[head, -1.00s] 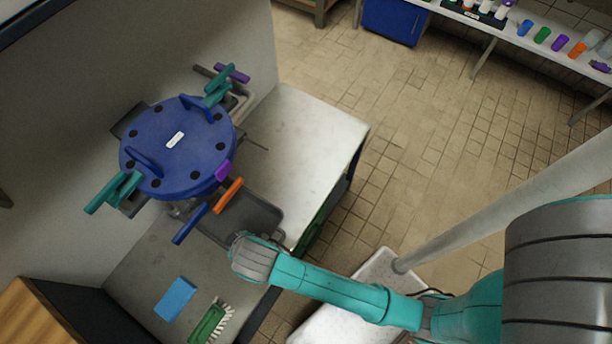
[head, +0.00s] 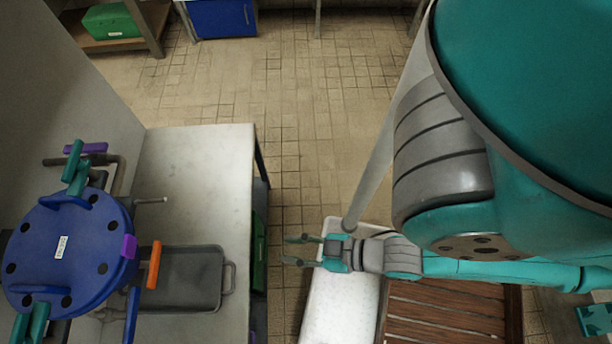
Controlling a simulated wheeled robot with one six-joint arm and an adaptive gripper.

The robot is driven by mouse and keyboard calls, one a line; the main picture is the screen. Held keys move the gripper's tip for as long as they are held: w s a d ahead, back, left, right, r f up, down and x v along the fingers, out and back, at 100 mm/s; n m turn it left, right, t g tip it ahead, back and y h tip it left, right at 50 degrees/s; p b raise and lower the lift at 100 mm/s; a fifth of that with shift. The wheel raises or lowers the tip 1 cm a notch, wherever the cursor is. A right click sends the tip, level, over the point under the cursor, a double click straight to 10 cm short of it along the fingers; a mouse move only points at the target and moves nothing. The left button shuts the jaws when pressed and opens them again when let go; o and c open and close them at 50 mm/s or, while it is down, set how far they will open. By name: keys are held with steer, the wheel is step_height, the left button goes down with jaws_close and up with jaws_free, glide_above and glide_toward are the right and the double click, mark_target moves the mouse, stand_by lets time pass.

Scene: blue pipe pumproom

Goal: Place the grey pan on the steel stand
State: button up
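The grey pan (head: 185,278) is a shallow rectangular tray with a loop handle at its right end. It lies on the pale grey metal-looking worktop (head: 195,175), beside the blue flanged pipe fitting. Its left end is partly hidden behind the fitting's handles. My gripper (head: 297,251) is open and empty, its two fingers pointing left. In the picture it is to the right of the pan's handle, past the worktop's right edge. I cannot tell any separate steel stand for certain in this view.
The blue pipe fitting (head: 65,250) has teal, purple and orange (head: 154,265) handles sticking out near the pan. A green crate (head: 112,22) is on a shelf at the back left, and a blue cabinet (head: 222,18) is at the back. The tiled floor (head: 300,110) is clear. Wooden slats (head: 450,310) lie at the lower right.

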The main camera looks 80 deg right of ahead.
steer(key=s+d+r+t+h, duration=0.1)
steer(key=s+r, duration=0.2)
steer(key=r, duration=0.2)
steer(key=shift+m, duration=0.4)
